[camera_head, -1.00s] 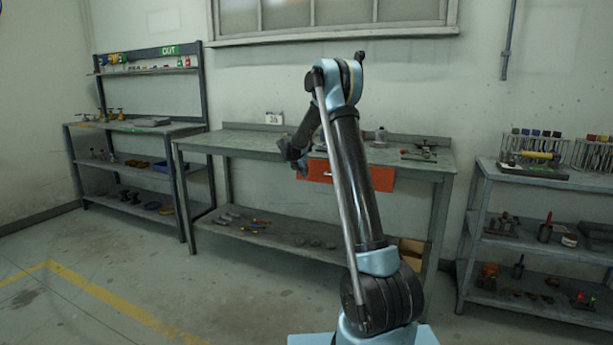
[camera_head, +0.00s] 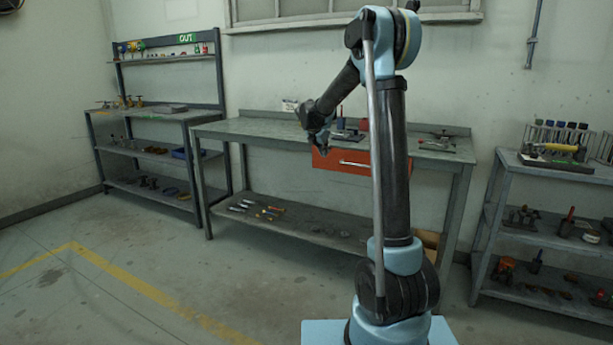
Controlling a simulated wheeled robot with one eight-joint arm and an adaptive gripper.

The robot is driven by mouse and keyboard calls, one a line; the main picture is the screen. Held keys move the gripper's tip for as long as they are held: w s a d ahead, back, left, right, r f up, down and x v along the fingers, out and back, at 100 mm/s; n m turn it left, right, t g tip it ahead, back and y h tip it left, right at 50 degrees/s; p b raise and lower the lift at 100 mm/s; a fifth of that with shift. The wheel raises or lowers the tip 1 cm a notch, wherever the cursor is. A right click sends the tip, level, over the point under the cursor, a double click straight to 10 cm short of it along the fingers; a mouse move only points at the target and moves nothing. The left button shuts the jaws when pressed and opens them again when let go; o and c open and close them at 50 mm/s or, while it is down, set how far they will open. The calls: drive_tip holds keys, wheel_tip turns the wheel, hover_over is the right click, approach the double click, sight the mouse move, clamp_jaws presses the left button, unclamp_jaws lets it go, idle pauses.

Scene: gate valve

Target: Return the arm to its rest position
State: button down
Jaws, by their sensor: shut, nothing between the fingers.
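My arm stands upright at the right of centre, with its forearm bent to the left and downward from the elbow at the top. My gripper (camera_head: 322,143) hangs at the end of the forearm, in front of the middle workbench (camera_head: 262,130), near its red drawer (camera_head: 345,160). The gripper is small and dark in this view. It is shut and I see nothing in it. The arm covers part of the bench top and drawer.
A shelf unit (camera_head: 160,113) with an "OUT" sign stands at the back left. A rack (camera_head: 560,178) with tubes and a yellow-handled tool stands at the right. Tools (camera_head: 255,208) lie on the bench's lower shelf. Floor with a yellow line (camera_head: 130,285) is clear at the left.

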drive_tip(key=s+d+m+g+y, duration=0.1)
drive_tip(key=s+d+m, duration=0.3)
drive_tip(key=s, duration=0.6)
drive_tip(key=s+d+m+g, duration=0.1)
drive_tip(key=s+d+m, duration=0.3)
drive_tip(key=s, duration=0.6)
drive_tip(key=s+d+m+g+y, duration=0.1)
drive_tip(key=s+d+m, duration=0.1)
drive_tip(key=s+m, duration=0.6)
drive_tip(key=s+f+m+g+y, duration=0.1)
drive_tip(key=s+f+m, duration=0.4)
drive_tip(key=s, duration=0.9)
drive_tip(key=s+f+m+g+y, duration=0.1)
drive_tip(key=s+f+m, duration=0.5)
drive_tip(key=s, duration=0.8)
wheel_tip(320, 180, down, 3)
drive_tip(key=shift+f, duration=0.1)
drive_tip(key=shift+d, duration=0.1)
